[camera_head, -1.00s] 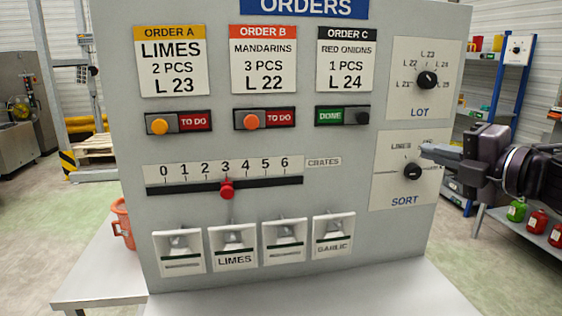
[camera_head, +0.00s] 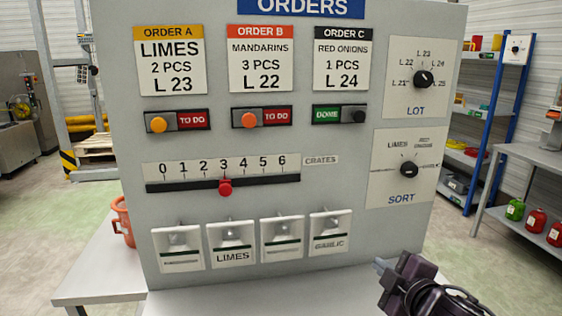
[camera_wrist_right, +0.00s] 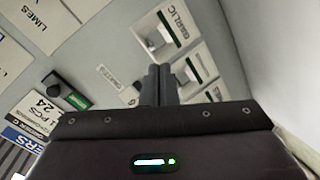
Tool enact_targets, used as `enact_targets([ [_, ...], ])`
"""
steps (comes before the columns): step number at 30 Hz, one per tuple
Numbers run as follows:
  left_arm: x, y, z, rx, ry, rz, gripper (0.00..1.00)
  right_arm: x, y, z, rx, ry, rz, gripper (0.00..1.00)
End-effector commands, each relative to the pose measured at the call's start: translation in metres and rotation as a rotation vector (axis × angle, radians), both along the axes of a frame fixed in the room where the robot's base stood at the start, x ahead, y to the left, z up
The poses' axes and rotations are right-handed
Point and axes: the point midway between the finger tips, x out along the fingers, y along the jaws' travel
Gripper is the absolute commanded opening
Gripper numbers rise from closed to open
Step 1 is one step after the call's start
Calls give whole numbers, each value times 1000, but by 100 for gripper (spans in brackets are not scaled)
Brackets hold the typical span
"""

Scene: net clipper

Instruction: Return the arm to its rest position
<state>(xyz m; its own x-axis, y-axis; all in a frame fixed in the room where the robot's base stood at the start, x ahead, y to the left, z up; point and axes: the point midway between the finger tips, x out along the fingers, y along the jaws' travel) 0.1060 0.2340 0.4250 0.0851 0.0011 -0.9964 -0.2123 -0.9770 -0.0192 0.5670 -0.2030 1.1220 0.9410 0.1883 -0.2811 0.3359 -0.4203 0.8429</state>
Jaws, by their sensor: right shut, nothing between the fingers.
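My right gripper (camera_head: 382,266) is at the lower right of the head view, below and in front of the orders panel (camera_head: 335,200), apart from the knobs. Its fingers are shut and empty; they also show together in the right wrist view (camera_wrist_right: 159,82). The SORT knob (camera_head: 408,170) and LOT knob (camera_head: 424,79) are on the panel's right side, with nothing touching them. The crates slider (camera_head: 225,187) has its red knob at about 3. Order C shows a green DONE switch (camera_head: 341,114); orders A and B show red TO DO. My left gripper is not in view.
A blue shelf rack (camera_head: 490,120) and a bench with green and red containers (camera_head: 536,222) stand at the right. The floor between the panel and rack is clear.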

Motion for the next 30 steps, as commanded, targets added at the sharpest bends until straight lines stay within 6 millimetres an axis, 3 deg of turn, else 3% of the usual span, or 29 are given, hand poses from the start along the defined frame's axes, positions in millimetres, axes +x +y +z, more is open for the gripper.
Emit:
enact_targets([
  [1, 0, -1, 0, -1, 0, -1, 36, -19, 5, -37, 96, 106, -78, 0],
  [3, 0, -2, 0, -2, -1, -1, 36, -47, 3, -78, 204, 246, -201, 0],
  [7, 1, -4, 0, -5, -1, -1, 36, -100, 1, -134, 354, 475, -400, 0],
  [12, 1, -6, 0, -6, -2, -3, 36, -159, 2, -177, 472, 701, -584, 0],
  [21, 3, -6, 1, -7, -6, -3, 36, -248, 10, -218, 609, 1016, -835, 0],
  [30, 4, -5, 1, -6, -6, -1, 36, -225, 12, -312, 580, 1030, -832, 0],
])
